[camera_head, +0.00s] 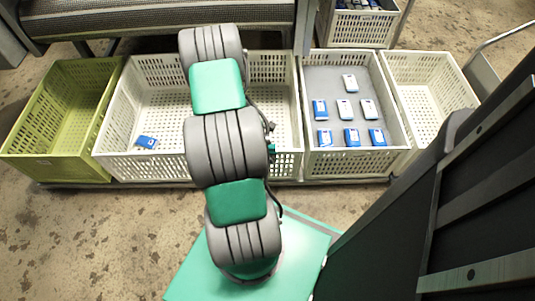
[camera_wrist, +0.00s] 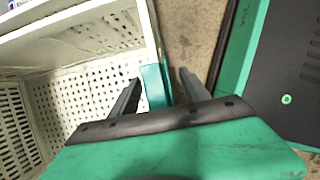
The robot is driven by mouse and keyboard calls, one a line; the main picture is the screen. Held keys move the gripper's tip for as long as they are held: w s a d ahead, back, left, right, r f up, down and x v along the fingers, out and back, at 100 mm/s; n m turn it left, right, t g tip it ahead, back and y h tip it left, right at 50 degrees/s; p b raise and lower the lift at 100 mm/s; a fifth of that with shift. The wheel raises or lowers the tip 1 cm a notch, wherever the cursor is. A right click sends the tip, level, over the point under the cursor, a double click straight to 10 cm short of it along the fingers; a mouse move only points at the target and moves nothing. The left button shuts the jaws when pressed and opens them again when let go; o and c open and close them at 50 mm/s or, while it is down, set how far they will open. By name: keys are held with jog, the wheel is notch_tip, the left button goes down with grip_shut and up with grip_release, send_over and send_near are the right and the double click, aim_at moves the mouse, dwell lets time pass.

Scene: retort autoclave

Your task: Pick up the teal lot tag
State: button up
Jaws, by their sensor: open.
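The teal lot tag (camera_wrist: 153,88) is a flat teal piece against the end of the white crate's wall in the wrist view. Its lower part is hidden by my gripper. My gripper (camera_wrist: 160,77) is open, with one dark finger on each side of the tag. I cannot tell whether either finger touches it. In the head view my arm covers the gripper and most of this spot; a small teal patch (camera_head: 271,147) shows beside the arm at the crate's front wall.
The wide white crate (camera_head: 108,113) holds one blue-and-white pack (camera_head: 147,142). A green crate (camera_head: 28,152) stands left. A grey-lined crate (camera_head: 310,77) with several packs and an empty white crate (camera_head: 463,88) stand right. A conveyor (camera_head: 150,15) runs behind.

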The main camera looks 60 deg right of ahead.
grip_shut()
dwell(0.6)
